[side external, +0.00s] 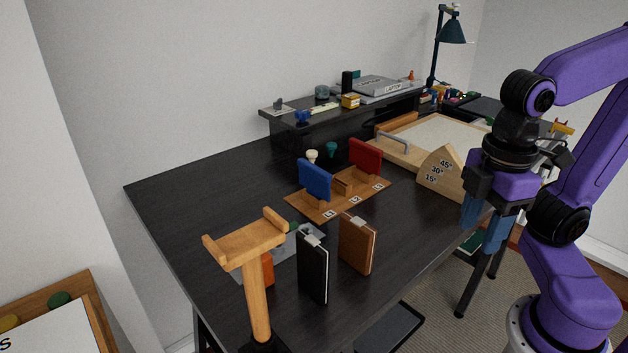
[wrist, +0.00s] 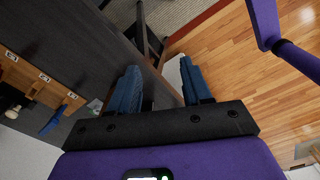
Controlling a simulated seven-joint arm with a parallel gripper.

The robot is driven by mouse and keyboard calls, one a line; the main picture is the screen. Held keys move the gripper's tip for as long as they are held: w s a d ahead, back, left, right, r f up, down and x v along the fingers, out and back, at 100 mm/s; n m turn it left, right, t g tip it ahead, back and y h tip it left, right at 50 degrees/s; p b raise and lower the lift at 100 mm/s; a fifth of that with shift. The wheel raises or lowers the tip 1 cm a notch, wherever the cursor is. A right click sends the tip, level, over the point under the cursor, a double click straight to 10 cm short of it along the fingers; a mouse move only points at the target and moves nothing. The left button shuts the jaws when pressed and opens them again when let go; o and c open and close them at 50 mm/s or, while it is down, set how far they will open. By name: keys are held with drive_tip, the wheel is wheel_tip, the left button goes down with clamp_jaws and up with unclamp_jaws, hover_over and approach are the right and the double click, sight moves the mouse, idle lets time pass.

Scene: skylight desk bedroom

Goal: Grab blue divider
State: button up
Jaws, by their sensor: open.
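The blue divider (side external: 314,180) stands upright on a flat wooden board (side external: 318,212) near the desk's middle. A red divider (side external: 366,158) stands on the same board to its right, with a low wooden piece between them. In the wrist view, a blue piece (wrist: 50,123), apparently the blue divider, shows at the left beside the wooden board (wrist: 22,72). My gripper (side external: 482,225) hangs fingers-down at the desk's front right edge, well right of the blue divider. Its blue fingers (wrist: 160,72) are apart with nothing between them.
A black book (side external: 312,268) and a brown book (side external: 356,243) stand in front of the board. A wooden T-shaped stand (side external: 252,270) is at front left. A wooden angle block (side external: 442,172) and tray (side external: 440,135) lie right. The desk's left part is clear.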

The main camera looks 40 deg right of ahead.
drive_tip(key=w+a+r+y, duration=0.2)
drive_tip(key=a+y, duration=0.4)
drive_tip(key=a, duration=0.4)
drive_tip(key=w+a+r+m+t+y, duration=0.25)
drive_tip(key=w+a+m+t, duration=0.2)
drive_tip(key=w, duration=0.45)
drive_tip(key=w+d+f+m+t+h, duration=0.2)
drive_tip(key=w+d+m+t+h, duration=0.65)
drive_tip(key=w+d, duration=0.55)
approach(316, 173)
drive_tip(key=shift+d+x, duration=0.25)
drive_tip(key=shift+x, duration=0.8)
drive_tip(key=shift+d+x, duration=0.2)
drive_tip(key=shift+x, duration=0.8)
drive_tip(key=shift+d+x, duration=0.25)
drive_tip(key=shift+x, duration=0.8)
drive_tip(key=shift+a+x, duration=0.1)
drive_tip(key=shift+x, duration=1.2)
drive_tip(key=shift+a+x, duration=0.15)
drive_tip(key=shift+x, duration=1.15)
drive_tip(key=shift+s+f, duration=0.1)
drive_tip(key=shift+f, duration=0.05)
